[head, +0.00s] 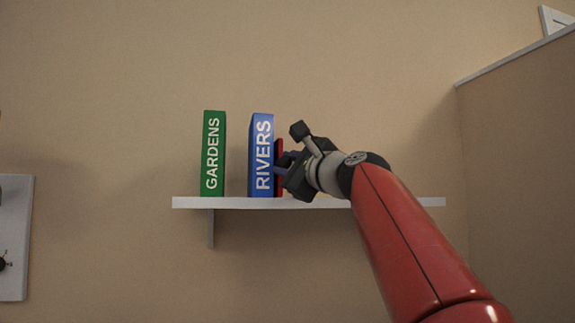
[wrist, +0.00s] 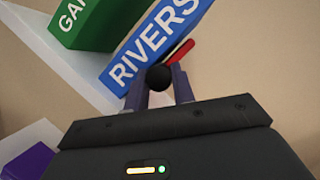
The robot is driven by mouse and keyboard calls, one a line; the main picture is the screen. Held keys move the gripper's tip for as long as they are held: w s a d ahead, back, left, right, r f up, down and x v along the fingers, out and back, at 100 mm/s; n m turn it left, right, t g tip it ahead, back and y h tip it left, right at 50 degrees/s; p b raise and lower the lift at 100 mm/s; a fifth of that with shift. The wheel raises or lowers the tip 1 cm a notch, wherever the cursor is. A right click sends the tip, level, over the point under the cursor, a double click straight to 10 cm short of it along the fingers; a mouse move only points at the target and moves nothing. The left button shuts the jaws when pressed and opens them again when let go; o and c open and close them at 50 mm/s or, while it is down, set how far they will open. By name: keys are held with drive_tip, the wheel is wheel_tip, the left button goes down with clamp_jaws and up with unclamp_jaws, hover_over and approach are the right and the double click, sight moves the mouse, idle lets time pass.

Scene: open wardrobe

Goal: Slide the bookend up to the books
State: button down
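The green GARDENS book (head: 212,153) and the blue RIVERS book (head: 261,155) stand upright on the white shelf (head: 190,203), with a gap between them. The red bookend (head: 279,150) stands close beside the right side of RIVERS; I cannot tell whether they touch. My gripper (head: 281,166) reaches in from the right and hides much of the bookend. In the wrist view, the bookend (wrist: 180,51) shows as a red strip along RIVERS (wrist: 155,45). A dark round knob (wrist: 160,78), apparently the bookend's, sits snugly between my gripper's fingers (wrist: 159,92).
The shelf is bare right of my arm to its right end. A bracket (head: 211,230) is under its left part. A pale panel (head: 15,240) hangs at the far left, and a ledge (head: 515,55) juts out at upper right. A purple object (wrist: 27,162) shows at lower left in the wrist view.

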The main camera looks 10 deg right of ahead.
drive_tip(key=shift+d, duration=0.3)
drive_tip(key=c, duration=1.5)
unclamp_jaws()
drive_tip(key=shift+o, duration=0.2)
drive_tip(key=shift+s, duration=0.1)
drive_tip(key=b+v, duration=0.2)
drive_tip(key=v, duration=0.5)
drive_tip(key=shift+s+f+b, duration=0.15)
drive_tip(key=shift+s+b, duration=0.15)
drive_tip(key=shift+d, duration=0.1)
drive_tip(key=s+a+f+n+g+h, duration=0.1)
drive_tip(key=a+f+n+g, duration=0.15)
drive_tip(key=f, duration=0.55)
drive_tip(key=s+a+f+n+g+h, duration=0.1)
drive_tip(key=f+n+g, duration=0.15)
drive_tip(key=f, duration=0.45)
drive_tip(key=s+f+n+g+h, duration=0.1)
drive_tip(key=s+f+n+g, duration=0.2)
drive_tip(key=f, duration=0.9)
drive_tip(key=s+f+n+g+h+p, duration=0.1)
drive_tip(key=s+f+n+g+h, duration=0.1)
drive_tip(key=s+f+n, duration=0.5)
drive_tip(key=s+f+n+g+h, duration=0.1)
drive_tip(key=s+f+n+g, duration=0.2)
drive_tip(key=s+f, duration=0.7)
wheel_tip(320, 180, down, 10)
drive_tip(key=n, duration=0.2)
drive_tip(key=shift+r+n+g+h+p, duration=0.25)
drive_tip(key=shift+n+g+h+p, duration=0.05)
